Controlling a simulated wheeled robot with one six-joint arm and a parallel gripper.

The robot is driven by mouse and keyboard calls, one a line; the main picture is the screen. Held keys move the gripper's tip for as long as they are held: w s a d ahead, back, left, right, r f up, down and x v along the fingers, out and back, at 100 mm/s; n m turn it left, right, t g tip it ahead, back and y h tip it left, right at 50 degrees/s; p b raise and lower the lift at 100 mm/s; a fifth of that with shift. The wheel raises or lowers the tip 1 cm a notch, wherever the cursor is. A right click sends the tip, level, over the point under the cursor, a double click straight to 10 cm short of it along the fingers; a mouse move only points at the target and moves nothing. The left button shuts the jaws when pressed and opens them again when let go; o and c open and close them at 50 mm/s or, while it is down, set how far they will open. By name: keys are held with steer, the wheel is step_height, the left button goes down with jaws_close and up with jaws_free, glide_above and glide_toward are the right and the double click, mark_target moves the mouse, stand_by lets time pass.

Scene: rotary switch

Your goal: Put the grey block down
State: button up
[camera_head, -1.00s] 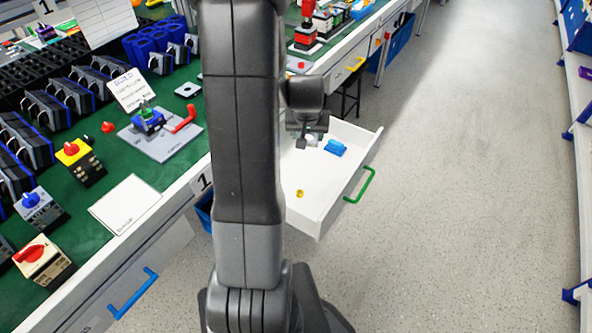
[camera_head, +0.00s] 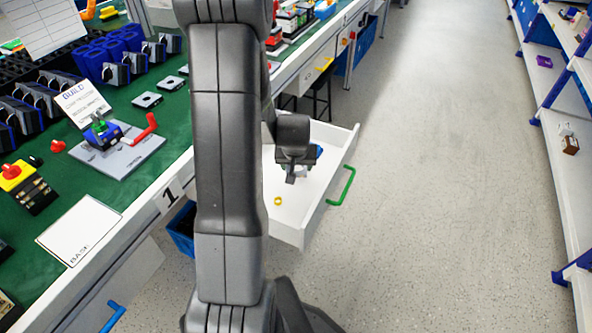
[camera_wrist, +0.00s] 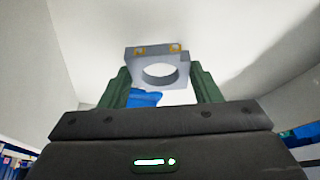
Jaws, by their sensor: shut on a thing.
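My gripper (camera_wrist: 160,92) is shut on the grey block (camera_wrist: 134,68), a light grey piece with a large round hole and small brass-coloured marks on top. In the wrist view the block sits between the two green fingertips. The head view shows my gripper (camera_head: 298,170) over the open white drawer (camera_head: 292,232), with the block small and hardly distinct there. A pale surface fills the background behind the block in the wrist view. I cannot tell whether the block touches the drawer floor.
A blue piece (camera_wrist: 143,98) lies behind the block, and a yellow ring (camera_head: 278,201) lies in the drawer's front part. The drawer has a green handle (camera_head: 341,187). A green-topped workbench (camera_head: 110,185) stands left; the floor (camera_head: 440,180) at right is clear.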

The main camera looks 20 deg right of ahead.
steer(key=shift+f, duration=0.8)
steer(key=shift+f, duration=0.15)
steer(key=o, duration=1.1)
steer(key=shift+r, duration=0.4)
steer(key=p+v, duration=0.2)
steer(key=v, duration=0.9)
steer(key=shift+s+a+r, duration=0.1)
steer(key=shift+s+r, duration=0.1)
steer(key=shift+r, duration=0.05)
